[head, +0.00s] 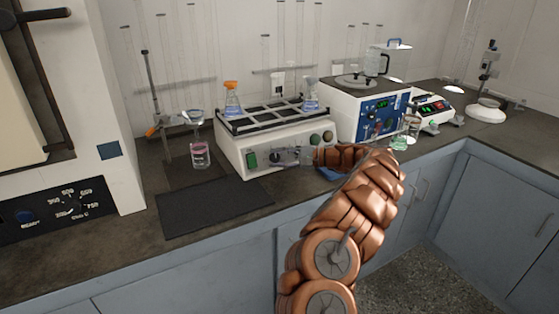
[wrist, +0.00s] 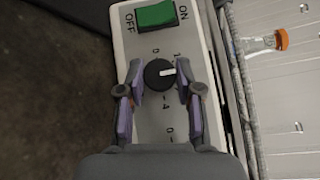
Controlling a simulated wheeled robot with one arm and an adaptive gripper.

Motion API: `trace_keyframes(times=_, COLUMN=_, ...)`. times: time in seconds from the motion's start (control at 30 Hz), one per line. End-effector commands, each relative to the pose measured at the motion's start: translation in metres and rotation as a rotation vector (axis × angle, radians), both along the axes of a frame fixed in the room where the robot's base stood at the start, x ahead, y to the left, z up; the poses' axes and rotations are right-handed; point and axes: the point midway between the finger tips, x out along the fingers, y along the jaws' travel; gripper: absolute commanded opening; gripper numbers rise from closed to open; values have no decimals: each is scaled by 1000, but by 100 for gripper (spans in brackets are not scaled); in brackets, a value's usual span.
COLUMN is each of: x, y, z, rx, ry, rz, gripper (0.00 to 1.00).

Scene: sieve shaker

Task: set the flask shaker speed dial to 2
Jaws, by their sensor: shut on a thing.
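The flask shaker (head: 235,150) is a cream box with a dark rack on top, seen in the head view. Its speed dial (wrist: 158,75) is a round black knob with a white pointer, seen in the wrist view. The pointer is turned toward the right of that picture, just below the mark 1; the mark it points at is hidden by a finger. My gripper (wrist: 160,80) has one finger on each side of the knob and is shut on it. In the head view my gripper (head: 283,156) is at the shaker's front panel and hides the dial.
A green ON/OFF switch (wrist: 155,15) is beside the dial. A glass with pink liquid (head: 200,155) stands left of the shaker. A blue-fronted device (head: 375,112) stands right. A dark mat (head: 212,205) lies clear in front.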

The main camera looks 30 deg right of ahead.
Motion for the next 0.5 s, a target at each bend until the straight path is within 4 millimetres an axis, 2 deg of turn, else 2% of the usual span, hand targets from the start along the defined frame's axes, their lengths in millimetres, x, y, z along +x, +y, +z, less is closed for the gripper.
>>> trace_keyframes(times=0.47, x=0, y=0, z=0, rx=12, ry=-1, rz=-5, gripper=0)
trace_keyframes(times=0.5, x=0, y=0, z=0, rx=12, ry=-1, rz=-5, gripper=38)
